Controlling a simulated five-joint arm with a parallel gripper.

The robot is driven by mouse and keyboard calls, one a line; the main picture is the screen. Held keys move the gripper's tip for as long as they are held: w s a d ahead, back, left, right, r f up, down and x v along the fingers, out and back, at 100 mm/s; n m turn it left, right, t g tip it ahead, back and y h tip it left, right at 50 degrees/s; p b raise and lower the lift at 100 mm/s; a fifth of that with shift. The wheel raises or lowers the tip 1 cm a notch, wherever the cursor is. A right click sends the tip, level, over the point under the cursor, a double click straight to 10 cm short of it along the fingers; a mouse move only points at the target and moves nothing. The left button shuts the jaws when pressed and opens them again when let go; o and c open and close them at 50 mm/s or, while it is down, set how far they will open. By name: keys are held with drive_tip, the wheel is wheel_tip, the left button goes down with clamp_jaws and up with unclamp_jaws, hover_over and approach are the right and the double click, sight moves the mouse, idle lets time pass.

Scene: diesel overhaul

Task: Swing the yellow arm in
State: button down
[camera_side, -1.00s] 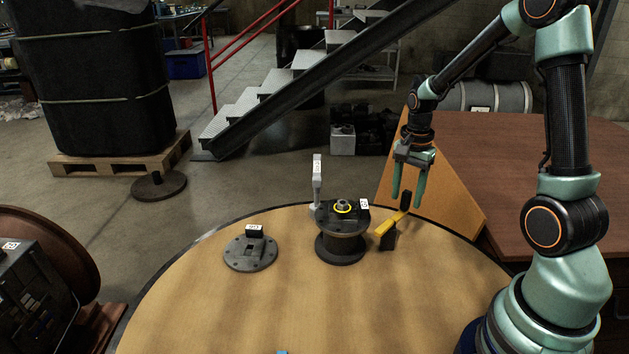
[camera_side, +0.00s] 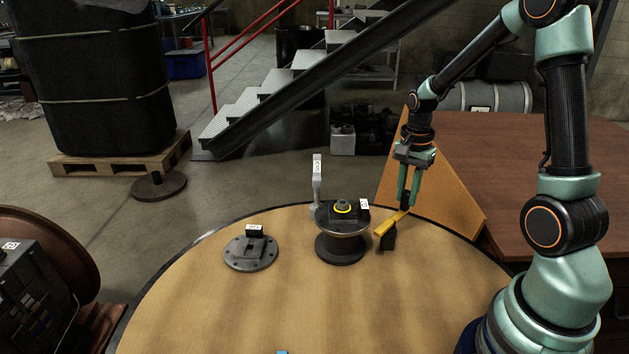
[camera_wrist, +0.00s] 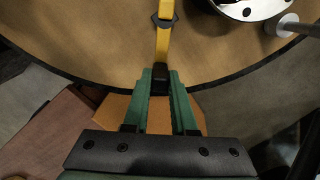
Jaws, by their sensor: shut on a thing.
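The yellow arm (camera_side: 390,223) is a short bar on a dark post (camera_side: 389,240), at the right of the black spool-shaped housing (camera_side: 341,247). It points away from the housing, toward the table's back right edge. My gripper (camera_side: 409,199) is shut on the black knob at the arm's outer end. In the wrist view, my gripper's green fingers (camera_wrist: 160,80) close on the black knob (camera_wrist: 160,75), and the yellow arm (camera_wrist: 163,40) runs up from it to a dark pivot. The fingers mostly hide the knob in the side view.
A dark round flange (camera_side: 250,254) with a tagged block lies left of the housing. A pale upright lever (camera_side: 317,182) stands at the housing's back left. A wooden panel (camera_side: 450,205) and brown table (camera_side: 530,160) are behind right.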

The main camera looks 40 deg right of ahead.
drive_tip(key=shift+r, duration=0.1)
idle(0.8)
drive_tip(key=shift+s+a+m, duration=0.3)
drive_tip(key=shift+s+m, duration=0.55)
drive_tip(key=shift+m, duration=0.8)
drive_tip(key=shift+s+a+m, duration=0.3)
drive_tip(key=shift+s+m, duration=0.5)
drive_tip(key=shift+m, duration=0.9)
drive_tip(key=shift+s+a+m, duration=0.3)
drive_tip(key=shift+s+m, duration=0.55)
drive_tip(key=shift+m, duration=0.8)
drive_tip(key=c, duration=0.7)
unclamp_jaws()
drive_tip(key=shift+s, duration=0.1)
wheel_tip(320, 180, up, 12)
drive_tip(key=shift+r, duration=0.1)
